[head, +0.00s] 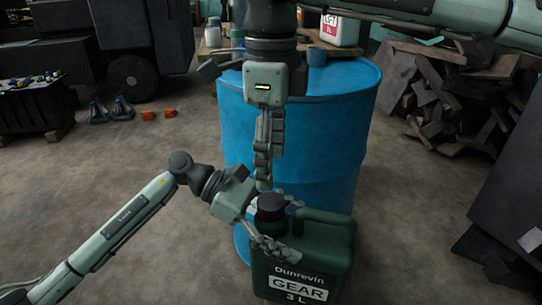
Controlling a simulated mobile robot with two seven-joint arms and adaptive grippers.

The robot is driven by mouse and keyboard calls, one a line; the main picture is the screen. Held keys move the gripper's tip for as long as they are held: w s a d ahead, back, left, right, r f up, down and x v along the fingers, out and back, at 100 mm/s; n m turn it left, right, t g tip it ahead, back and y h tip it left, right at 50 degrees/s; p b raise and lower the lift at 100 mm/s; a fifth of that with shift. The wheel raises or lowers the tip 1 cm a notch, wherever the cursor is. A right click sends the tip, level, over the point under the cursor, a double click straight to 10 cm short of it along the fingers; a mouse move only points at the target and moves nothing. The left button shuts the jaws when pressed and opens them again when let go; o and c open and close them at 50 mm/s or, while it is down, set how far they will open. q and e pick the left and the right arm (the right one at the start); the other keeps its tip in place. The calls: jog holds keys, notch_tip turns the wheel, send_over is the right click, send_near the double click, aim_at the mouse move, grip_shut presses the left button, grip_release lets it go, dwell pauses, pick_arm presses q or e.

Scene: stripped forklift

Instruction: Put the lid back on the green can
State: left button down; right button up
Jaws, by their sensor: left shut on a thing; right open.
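The dark green can (325,245), labelled "Dunrevin GEAR 3 L", is upright at the lower middle, in front of the blue drum. A black round lid (270,205) shows at the can's neck; I cannot tell how firmly it sits there. My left gripper (287,232) comes in from the lower left and is shut on the upper part of the can, its fingers around the neck area below the lid. My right gripper (265,180) points down from above, open, with its fingertips just above the lid. The can's base is at the picture's bottom edge.
The large blue drum (330,150) stands close behind the can. Scrap wood (440,100) is piled at the right. Open floor (110,190) lies at the left.

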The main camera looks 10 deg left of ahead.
aim_at(271, 200)
jog(key=shift+f, duration=4)
jog(key=c, duration=1.2)
jog(key=m, duration=0.7)
jog(key=shift+w, duration=0.1)
jog(key=o, duration=1.2)
jog(key=shift+o, duration=0.2)
